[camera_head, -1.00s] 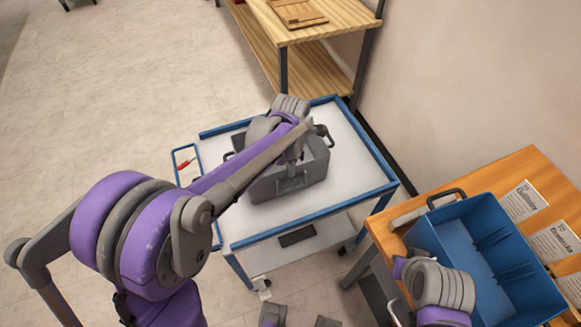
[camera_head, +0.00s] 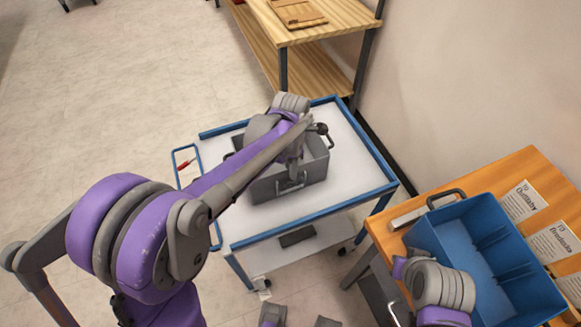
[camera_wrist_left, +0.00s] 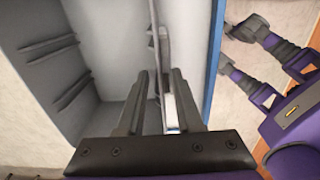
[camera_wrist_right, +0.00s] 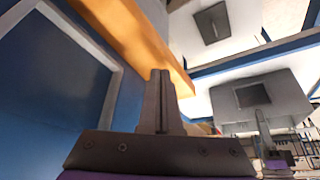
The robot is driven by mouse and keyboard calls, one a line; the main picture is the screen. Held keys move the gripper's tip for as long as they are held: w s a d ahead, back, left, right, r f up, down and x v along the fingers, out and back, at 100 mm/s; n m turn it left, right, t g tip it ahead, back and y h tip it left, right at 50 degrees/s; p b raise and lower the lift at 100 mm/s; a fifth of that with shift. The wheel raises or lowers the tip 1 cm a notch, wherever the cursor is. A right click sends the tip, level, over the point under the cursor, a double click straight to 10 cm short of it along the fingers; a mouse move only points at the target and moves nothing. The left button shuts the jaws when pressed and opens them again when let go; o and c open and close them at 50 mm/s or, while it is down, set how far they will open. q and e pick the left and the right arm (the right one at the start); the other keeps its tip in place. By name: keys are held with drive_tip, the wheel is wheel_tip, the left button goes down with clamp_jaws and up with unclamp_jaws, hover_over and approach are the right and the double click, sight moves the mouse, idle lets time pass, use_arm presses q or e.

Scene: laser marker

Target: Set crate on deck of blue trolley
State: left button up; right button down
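A grey crate (camera_head: 315,172) with dark handles sits on the white upper deck (camera_head: 345,195) of the blue-edged trolley. My left gripper (camera_head: 295,172) reaches over the crate from the left, at its near wall. In the left wrist view the fingers of my left gripper (camera_wrist_left: 158,105) stand apart, with the crate's wall edge and handle (camera_wrist_left: 163,50) between them; contact cannot be made out. The crate's inside (camera_wrist_left: 55,60) shows left of the fingers. My right gripper (camera_wrist_right: 165,105) has its fingers together and empty, beside the orange table edge.
A blue crate (camera_head: 450,235) stands on the orange wooden table (camera_head: 500,170) at the right, beside paper labels (camera_head: 522,200). A wooden shelf (camera_head: 335,65) stands behind the trolley. A red-handled thing (camera_head: 184,165) lies at the trolley's left. Open floor lies at the left.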

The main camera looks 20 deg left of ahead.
use_arm(q)
wheel_tip(320, 180, up, 11)
drive_tip(key=s+a+f+m+t, duration=0.2)
drive_tip(key=s+f+m, duration=0.1)
drive_tip(key=s+m, duration=0.7)
drive_tip(key=s+a+f+m+t, duration=0.3)
drive_tip(key=s+m, duration=0.6)
drive_tip(key=m, duration=0.6)
drive_tip(key=shift+s+f+p, duration=0.3)
drive_tip(key=shift+s+f, duration=0.05)
drive_tip(key=shift+f, duration=0.1)
